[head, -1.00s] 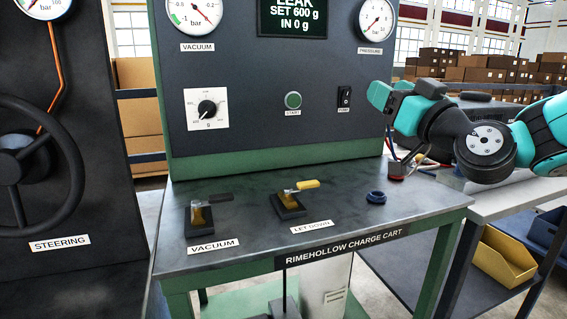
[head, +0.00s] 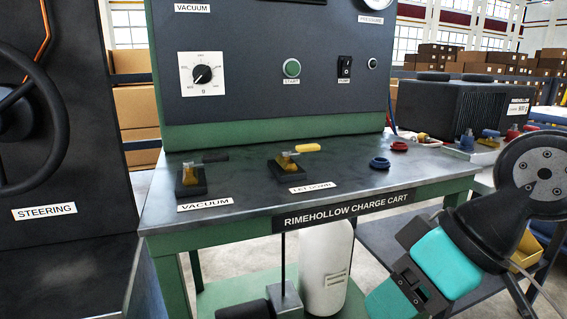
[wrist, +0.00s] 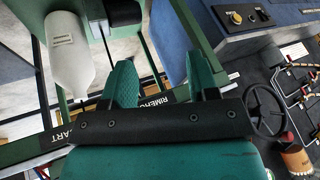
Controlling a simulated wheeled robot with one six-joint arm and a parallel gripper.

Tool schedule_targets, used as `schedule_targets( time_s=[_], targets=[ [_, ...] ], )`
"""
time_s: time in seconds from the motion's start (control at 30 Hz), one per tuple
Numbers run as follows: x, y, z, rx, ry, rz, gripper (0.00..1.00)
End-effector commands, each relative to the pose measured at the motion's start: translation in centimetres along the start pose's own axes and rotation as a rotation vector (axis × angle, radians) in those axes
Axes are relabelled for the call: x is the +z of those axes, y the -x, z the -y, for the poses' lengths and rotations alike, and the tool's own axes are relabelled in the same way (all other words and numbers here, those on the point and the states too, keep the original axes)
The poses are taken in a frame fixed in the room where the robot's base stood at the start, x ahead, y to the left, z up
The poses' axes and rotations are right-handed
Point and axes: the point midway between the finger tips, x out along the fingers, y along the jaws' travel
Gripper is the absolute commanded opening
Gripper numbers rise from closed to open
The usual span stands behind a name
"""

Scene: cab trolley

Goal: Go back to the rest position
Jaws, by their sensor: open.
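My gripper (head: 412,288) shows at the lower right of the head view, in front of the cart's right front corner and lower than its top. In the wrist view my gripper (wrist: 160,62) has its two teal fingers apart with nothing between them. The charge cart (head: 345,212) has a dark top on a green frame. The vacuum valve (head: 192,180) and the yellow-handled let down valve (head: 287,163) stand on it, apart from my gripper. A blue ring (head: 380,163) and a red ring (head: 399,146) lie on the top.
A white cylinder (head: 325,270) stands under the cart top and also shows in the wrist view (wrist: 68,50). A black Rimehollow box (head: 450,108) stands at the back right. A dark panel with a steering wheel (head: 25,110) is at the left. Stacked cartons (head: 470,60) are far behind.

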Motion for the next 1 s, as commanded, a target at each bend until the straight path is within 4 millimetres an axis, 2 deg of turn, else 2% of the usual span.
schedule_targets(
  time_s=[0.03, 0.1, 0.2, 0.23, 0.47, 0.67, 1.0],
  targets=[
    [1.7, -0.5, 0.1, 0.005, -0.015, 0.056, 0.54],
    [3.8, -0.6, 0.3, 0.017, -0.044, 0.135, 0.54],
    [6.2, -0.3, 0.6, 0.036, -0.083, 0.235, 0.54],
    [5.3, 0.9, 0.9, 0.034, -0.082, 0.227, 0.54],
    [3.5, 4.3, 2.1, 0.033, -0.08, 0.223, 0.54],
    [1.4, 8.4, 3.5, 0.032, -0.079, 0.222, 0.54],
    [-4.0, 19.2, 7.2, 0.032, -0.079, 0.221, 0.54]
  ],
)
